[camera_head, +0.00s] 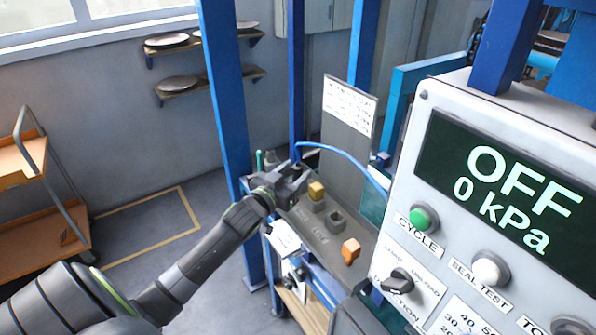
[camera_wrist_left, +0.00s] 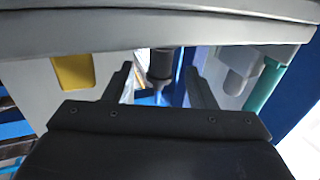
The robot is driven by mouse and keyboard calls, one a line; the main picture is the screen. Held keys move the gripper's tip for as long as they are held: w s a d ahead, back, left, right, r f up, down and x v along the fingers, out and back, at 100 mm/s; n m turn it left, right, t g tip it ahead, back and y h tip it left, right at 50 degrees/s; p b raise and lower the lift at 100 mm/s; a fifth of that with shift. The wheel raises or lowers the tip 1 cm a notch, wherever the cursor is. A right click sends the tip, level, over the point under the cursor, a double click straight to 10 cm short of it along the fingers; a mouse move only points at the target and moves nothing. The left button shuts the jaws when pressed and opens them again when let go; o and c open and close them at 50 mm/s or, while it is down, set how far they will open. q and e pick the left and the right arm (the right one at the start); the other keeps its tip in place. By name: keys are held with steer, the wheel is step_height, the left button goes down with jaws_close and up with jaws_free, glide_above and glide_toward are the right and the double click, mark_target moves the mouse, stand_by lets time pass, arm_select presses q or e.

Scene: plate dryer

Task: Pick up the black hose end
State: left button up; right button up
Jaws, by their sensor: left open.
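My left gripper (camera_head: 294,180) reaches in from the left to the dark shelf beside the blue post. In the left wrist view my left gripper (camera_wrist_left: 158,80) is open, with a dark finger on each side. A black cylindrical piece (camera_wrist_left: 161,64), which looks like the black hose end, shows between the fingers, apart from both, with a thin blue part at its lower end. My right gripper is not in view.
The control panel (camera_head: 450,200) reads OFF, 0 kPa. A blue post (camera_head: 228,100) stands close by my arm. An orange cart (camera_head: 40,220) is far left.

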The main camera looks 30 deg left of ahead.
arm_select(q)
steer(key=shift+w, duration=1.3)
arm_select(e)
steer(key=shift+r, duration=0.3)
arm_select(q)
steer(key=shift+s, duration=0.1)
steer(key=shift+c, duration=0.2)
steer(key=c, duration=1)
